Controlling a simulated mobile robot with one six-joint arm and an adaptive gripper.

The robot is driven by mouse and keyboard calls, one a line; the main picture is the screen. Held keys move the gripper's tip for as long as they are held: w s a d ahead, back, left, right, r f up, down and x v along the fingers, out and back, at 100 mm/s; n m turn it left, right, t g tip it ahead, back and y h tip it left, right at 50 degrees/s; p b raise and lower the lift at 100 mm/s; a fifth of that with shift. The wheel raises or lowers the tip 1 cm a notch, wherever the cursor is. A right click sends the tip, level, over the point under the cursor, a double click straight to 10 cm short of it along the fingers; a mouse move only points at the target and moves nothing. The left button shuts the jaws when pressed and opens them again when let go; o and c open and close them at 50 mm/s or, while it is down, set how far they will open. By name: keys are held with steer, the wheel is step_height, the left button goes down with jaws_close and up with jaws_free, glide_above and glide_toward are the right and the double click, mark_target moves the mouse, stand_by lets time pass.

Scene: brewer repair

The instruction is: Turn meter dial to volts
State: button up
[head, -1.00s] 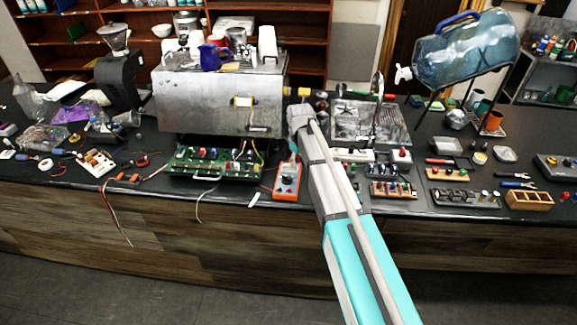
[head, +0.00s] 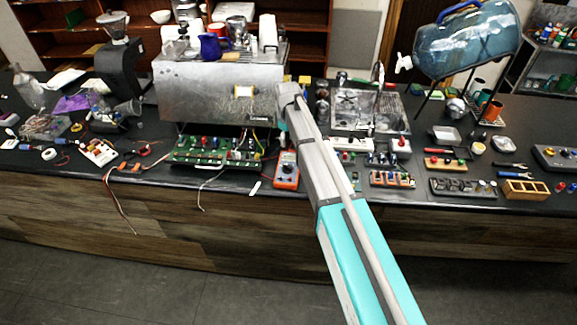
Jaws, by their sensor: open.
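The orange multimeter (head: 287,182) lies at the front edge of the dark counter, just right of the green circuit board. Its dark round dial (head: 288,168) is in view, but too small to read its setting. My gripper (head: 283,128) is above and behind the meter, at the far end of my arm, apart from the dial. It is open, with its fingers small and mostly hidden by the arm. Nothing is seen in it.
The metal brewer (head: 215,92) stands behind the green circuit board (head: 205,150), left of my arm. Small component blocks (head: 392,180) and a wooden tray (head: 526,190) lie to the right. A blue water jug (head: 468,45) sits on a stand. Loose wires hang over the front edge.

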mark_target(288, 166)
steer(key=shift+f+b, duration=6.5)
steer(key=shift+f, duration=0.2)
steer(key=shift+d, duration=0.1)
jaws_close()
